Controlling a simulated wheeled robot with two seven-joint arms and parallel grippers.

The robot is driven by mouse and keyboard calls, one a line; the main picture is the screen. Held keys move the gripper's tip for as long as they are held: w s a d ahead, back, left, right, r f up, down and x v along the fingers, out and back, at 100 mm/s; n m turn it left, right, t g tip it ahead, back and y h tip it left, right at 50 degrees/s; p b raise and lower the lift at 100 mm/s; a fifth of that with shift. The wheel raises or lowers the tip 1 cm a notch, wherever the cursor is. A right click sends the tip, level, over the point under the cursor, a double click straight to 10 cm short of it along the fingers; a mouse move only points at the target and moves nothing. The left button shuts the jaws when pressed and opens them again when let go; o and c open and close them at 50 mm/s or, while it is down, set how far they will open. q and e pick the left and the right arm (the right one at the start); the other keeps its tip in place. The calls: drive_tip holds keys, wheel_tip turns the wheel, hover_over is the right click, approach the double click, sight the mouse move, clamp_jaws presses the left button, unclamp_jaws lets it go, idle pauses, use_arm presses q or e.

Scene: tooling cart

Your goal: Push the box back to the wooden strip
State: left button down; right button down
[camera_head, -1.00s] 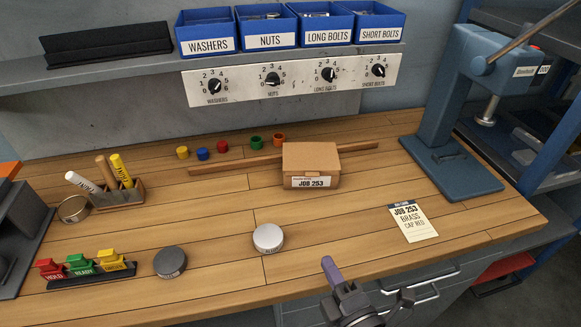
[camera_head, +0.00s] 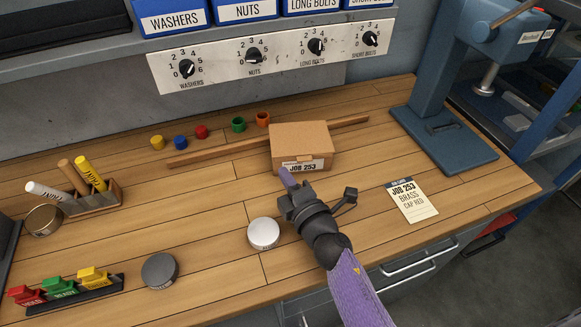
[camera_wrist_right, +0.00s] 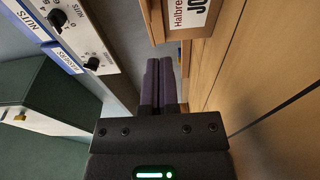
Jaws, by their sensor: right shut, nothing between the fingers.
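The cardboard box (camera_head: 300,143), labelled JOB 253, sits on the bench with its label side towards me. The wooden strip (camera_head: 218,151) lies across the bench and passes behind the box, showing on both sides of it; I cannot tell whether they touch. My right gripper (camera_head: 287,177) is shut and empty, its purple fingertips just in front of the box's lower left front and overlapping its label in the head view. In the right wrist view the shut fingers (camera_wrist_right: 160,83) point towards the box (camera_wrist_right: 157,22), seen at the top. My left gripper is not in view.
Several coloured caps (camera_head: 239,125) stand behind the strip. A silver tin (camera_head: 263,233) stands left of my right wrist, and a dark tin (camera_head: 160,270) further left. A job card (camera_head: 411,200) lies right of the box, in front of the blue press (camera_head: 440,145).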

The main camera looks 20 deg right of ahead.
sight(290, 158)
drive_tip(key=shift+w+d, duration=0.8)
drive_tip(key=shift+w, duration=0.2)
drive_tip(key=shift+w+d, duration=0.15)
drive_tip(key=shift+w, duration=0.15)
drive_tip(key=shift+w+d+r, duration=0.1)
drive_tip(key=shift+d, duration=0.25)
